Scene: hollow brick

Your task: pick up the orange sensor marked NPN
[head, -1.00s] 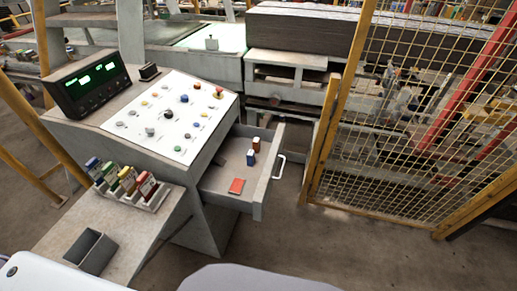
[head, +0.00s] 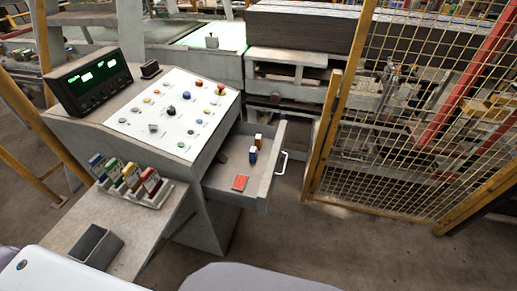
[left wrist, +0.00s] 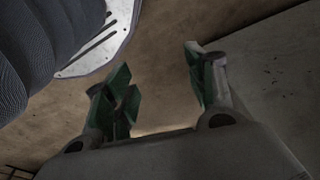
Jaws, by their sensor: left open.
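An open grey drawer (head: 264,202) juts from the right side of the control desk. In it stand a small orange-brown block (head: 258,139) and a blue block (head: 252,155) close together, near the far end. A flat red-orange piece (head: 240,183) lies nearer the front. The blocks may be sensors, but no NPN marking is readable. My left gripper (left wrist: 156,68) shows only in the left wrist view, with green-padded fingers spread and nothing between them. The drawer and its contents are not in that view. My right gripper is in neither view.
The desk has a button panel (head: 170,115) and a green-lit display (head: 90,82). A yellow mesh fence (head: 400,130) stands right of the drawer.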

